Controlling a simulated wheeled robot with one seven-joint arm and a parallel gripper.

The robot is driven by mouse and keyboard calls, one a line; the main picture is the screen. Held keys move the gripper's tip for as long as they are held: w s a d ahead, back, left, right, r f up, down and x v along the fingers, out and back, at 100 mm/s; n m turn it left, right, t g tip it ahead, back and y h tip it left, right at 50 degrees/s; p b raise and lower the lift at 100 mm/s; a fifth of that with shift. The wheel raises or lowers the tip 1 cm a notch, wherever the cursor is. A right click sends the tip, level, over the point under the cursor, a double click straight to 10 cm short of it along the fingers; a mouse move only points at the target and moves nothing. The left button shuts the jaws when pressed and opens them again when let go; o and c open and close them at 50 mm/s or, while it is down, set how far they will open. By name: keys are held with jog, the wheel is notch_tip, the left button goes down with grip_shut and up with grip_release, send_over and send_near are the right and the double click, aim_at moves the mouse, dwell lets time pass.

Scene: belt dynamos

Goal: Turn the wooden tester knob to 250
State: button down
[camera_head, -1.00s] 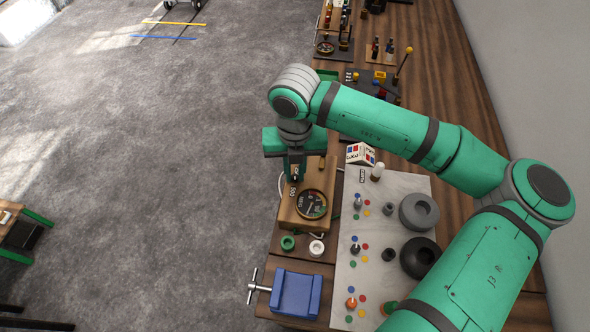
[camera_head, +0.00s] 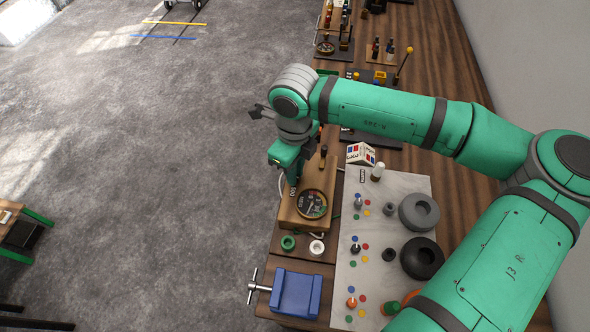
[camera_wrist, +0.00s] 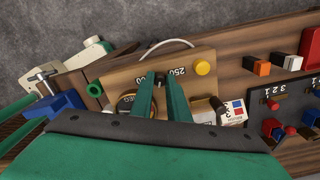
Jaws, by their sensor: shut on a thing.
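The wooden tester (camera_head: 300,222) stands on the dark bench, with a round dial gauge (camera_head: 312,204) in its top. My gripper (camera_head: 293,182) is over the tester's left side, behind the gauge. In the wrist view, the two green fingers of my gripper (camera_wrist: 160,82) are shut on the small dark tester knob (camera_wrist: 160,85), which they mostly hide. The number 250 (camera_wrist: 178,71) is printed on the wood just right of the fingertips, and another number, partly covered, is on their left. A yellow button (camera_wrist: 203,68) lies farther right. The knob's pointer cannot be made out.
A blue vise (camera_head: 297,293) stands in front of the tester, with a green ring (camera_head: 288,242) and a white ring (camera_head: 316,248) between them. A white cube (camera_head: 360,154) stands behind.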

jog(key=n, duration=0.4)
jog(key=shift+s+n, duration=0.2)
jog(key=shift+n, duration=0.1)
jog(key=n, duration=0.3)
jog(key=shift+d+n, duration=0.1)
jog(key=shift+n, duration=0.3)
jog(key=n, duration=0.4)
jog(key=shift+w+n, duration=0.1)
jog(key=shift+n, duration=2)
jog(key=shift+d, duration=0.1)
jog(key=c, duration=1.7)
grip_release()
jog(key=shift+r, duration=0.1)
